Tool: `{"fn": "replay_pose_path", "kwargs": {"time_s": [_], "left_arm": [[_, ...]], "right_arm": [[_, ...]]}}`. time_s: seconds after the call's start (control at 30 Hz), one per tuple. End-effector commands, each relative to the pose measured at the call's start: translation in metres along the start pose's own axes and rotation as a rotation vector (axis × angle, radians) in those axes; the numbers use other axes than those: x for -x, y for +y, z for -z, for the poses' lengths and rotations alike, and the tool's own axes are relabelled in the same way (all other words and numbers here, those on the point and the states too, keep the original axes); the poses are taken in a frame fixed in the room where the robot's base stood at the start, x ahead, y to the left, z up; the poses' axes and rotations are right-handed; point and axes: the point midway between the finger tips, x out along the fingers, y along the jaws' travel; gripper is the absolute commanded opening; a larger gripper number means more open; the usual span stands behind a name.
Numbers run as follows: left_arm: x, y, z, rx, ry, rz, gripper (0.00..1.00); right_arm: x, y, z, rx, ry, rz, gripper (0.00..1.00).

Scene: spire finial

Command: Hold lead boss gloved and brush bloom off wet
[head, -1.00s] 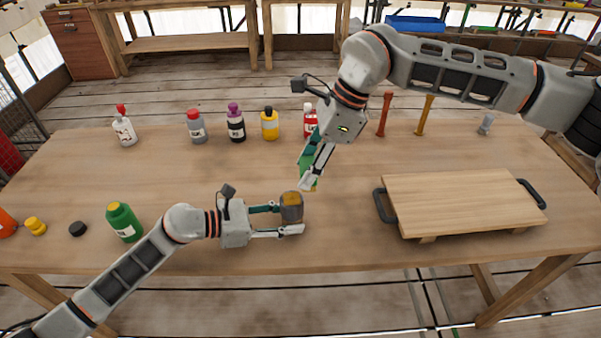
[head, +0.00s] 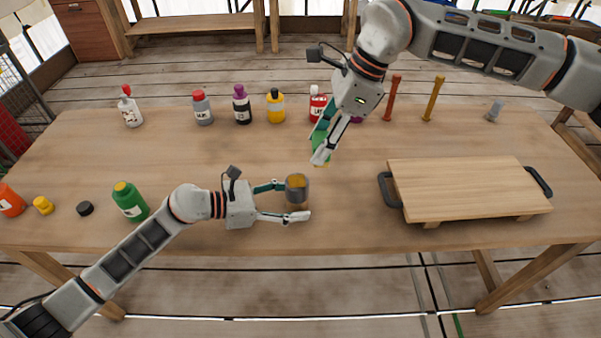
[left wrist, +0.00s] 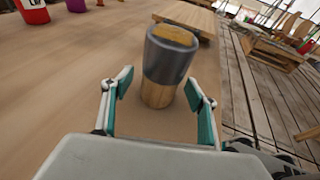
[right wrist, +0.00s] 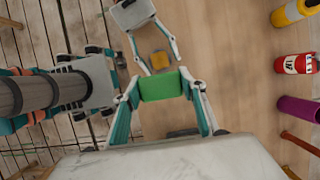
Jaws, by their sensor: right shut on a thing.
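The lead boss (head: 297,192) is a grey cylinder with an orange-yellow top, standing upright on a wooden lower part. It also shows in the left wrist view (left wrist: 167,62). My left gripper (head: 297,201) is open, its teal-padded fingers (left wrist: 160,96) spread apart, with the boss just ahead between the fingertips. I see a gap on both sides in the left wrist view. My right gripper (head: 322,158) is shut on a green brush-like block (right wrist: 161,85), above and behind the boss. The boss's orange top (right wrist: 160,61) shows beyond the block. The block's underside is mostly hidden.
A green bottle (head: 130,202), a black cap (head: 85,209) and a yellow-topped item (head: 43,206) are at front left. Several bottles line the back. A wooden board (head: 468,188) with dark handles is at right. The table's front edge is close to the boss.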

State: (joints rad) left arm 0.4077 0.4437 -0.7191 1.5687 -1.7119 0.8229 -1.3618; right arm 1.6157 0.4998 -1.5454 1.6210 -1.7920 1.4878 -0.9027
Motion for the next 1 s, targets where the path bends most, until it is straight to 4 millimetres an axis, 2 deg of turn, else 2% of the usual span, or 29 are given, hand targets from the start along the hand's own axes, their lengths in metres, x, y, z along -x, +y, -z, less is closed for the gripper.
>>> {"fn": "replay_pose_path", "kwargs": {"time_s": [0.23, 0.33, 0.8, 1.0], "left_arm": [[0.002, 0.000, 0.000, 0.000, 0.000, 0.000, 0.59], [0.009, 0.000, 0.001, 0.000, 0.001, -0.001, 0.59], [0.097, 0.000, 0.001, 0.001, 0.003, -0.001, 0.59], [0.117, 0.000, 0.000, 0.000, 0.001, 0.000, 0.59]], "right_arm": [[0.000, 0.000, 0.000, 0.000, 0.000, 0.000, 0.24], [0.000, 0.000, 0.000, 0.000, 0.000, 0.000, 0.24], [0.000, 0.000, 0.000, 0.000, 0.000, 0.000, 0.24], [0.000, 0.000, 0.000, 0.000, 0.000, 0.000, 0.24]]}}
